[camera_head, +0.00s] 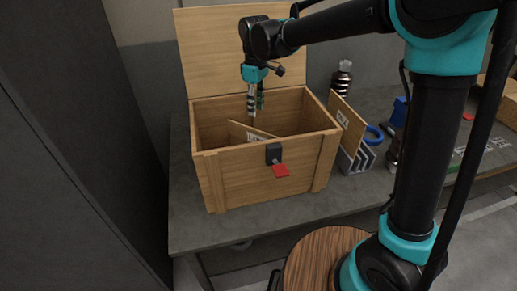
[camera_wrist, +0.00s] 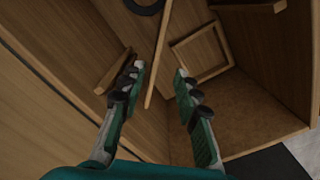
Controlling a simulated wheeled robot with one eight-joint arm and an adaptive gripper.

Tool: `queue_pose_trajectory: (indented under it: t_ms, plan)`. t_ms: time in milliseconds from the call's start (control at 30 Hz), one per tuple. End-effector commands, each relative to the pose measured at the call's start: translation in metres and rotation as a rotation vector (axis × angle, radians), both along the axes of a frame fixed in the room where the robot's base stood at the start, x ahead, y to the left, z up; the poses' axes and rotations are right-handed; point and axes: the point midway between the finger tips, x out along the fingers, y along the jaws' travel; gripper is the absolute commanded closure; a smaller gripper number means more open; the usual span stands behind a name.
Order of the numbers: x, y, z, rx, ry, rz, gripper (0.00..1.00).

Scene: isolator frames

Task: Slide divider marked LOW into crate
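The wooden crate (camera_head: 265,180) stands on the grey table with its lid (camera_head: 240,50) open at the back. A thin wooden divider (camera_head: 237,131) with a pale label is inside the crate, its top edge slanting; the label's text is too small to read. In the wrist view the divider (camera_wrist: 157,55) shows as a narrow edge running between my fingers, apart from both. My gripper (camera_head: 256,110) points down into the crate at the divider's upper part. It is open, with a clear gap between the fingertips in the wrist view (camera_wrist: 159,70). The divider's lower edge is hidden by the crate's front wall.
Another labelled wooden panel (camera_head: 346,124) stands in a grey slotted rack (camera_head: 358,160) right of the crate. A blue ring (camera_head: 374,134) and a dark ribbed object (camera_head: 342,78) are close by. A black latch with a red tab (camera_head: 280,170) is on the crate's front.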

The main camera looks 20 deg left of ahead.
Motion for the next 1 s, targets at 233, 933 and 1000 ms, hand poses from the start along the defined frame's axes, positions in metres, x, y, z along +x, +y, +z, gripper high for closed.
queue_pose_trajectory:
  t_ms: [233, 933, 1000]
  plan:
    - [0.0, 0.0, -0.051, 0.001, 0.0, -0.002, 0.68]
    - [0.003, -0.004, -0.135, 0.001, 0.001, -0.003, 0.68]
    - [0.003, -0.004, -0.143, 0.001, 0.0, -0.003, 0.68]
